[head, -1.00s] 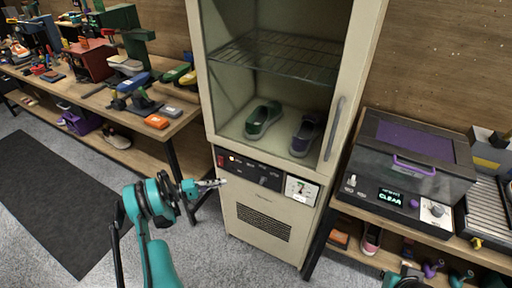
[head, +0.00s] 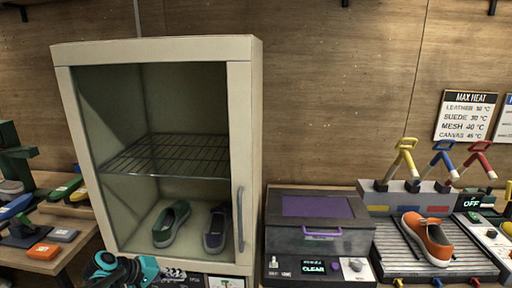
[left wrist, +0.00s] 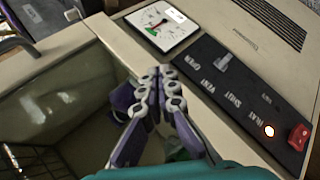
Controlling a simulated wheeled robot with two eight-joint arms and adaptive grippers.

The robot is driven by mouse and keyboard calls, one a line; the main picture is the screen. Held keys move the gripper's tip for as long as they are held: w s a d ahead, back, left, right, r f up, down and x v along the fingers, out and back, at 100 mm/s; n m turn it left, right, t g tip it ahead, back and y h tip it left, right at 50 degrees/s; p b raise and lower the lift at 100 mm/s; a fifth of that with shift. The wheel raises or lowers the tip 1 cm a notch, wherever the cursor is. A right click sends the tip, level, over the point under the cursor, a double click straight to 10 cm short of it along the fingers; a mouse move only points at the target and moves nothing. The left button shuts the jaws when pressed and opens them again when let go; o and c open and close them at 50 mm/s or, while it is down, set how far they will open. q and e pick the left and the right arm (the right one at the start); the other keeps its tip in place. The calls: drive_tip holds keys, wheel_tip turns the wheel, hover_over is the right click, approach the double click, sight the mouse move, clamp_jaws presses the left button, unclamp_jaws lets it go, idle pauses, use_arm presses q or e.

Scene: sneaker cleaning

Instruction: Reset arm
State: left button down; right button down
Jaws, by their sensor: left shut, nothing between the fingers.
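My left gripper (head: 176,275) shows at the bottom edge of the head view, in front of the lower front of the tall cream cabinet (head: 160,48). In the left wrist view its purple and grey fingers (left wrist: 160,76) are together and empty, beside the cabinet's dark control panel (left wrist: 235,88). A green shoe (head: 171,224) and a dark purple shoe (head: 216,229) stand on the cabinet floor below a wire rack (head: 165,155). My right gripper is out of view.
Right of the cabinet is a grey box with a purple window (head: 318,206) and a "CLEAR" display. An orange shoe (head: 427,240) stands on a ribbed tray (head: 385,255) farther right. A bench with tools (head: 75,255) is at the left.

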use_arm(q)
drive_tip(key=s+d+r+m+y, duration=0.1)
drive_tip(key=s+d+m+y, duration=0.2)
drive_tip(key=s, duration=0.9)
drive_tip(key=s+d+r+m+y, duration=0.1)
drive_tip(key=s+d+m+y, duration=0.2)
drive_tip(key=s, duration=0.9)
drive_tip(key=shift+d+r+t+y, duration=0.15)
drive_tip(key=shift+d+t+y, duration=0.2)
drive_tip(key=shift+y, duration=0.25)
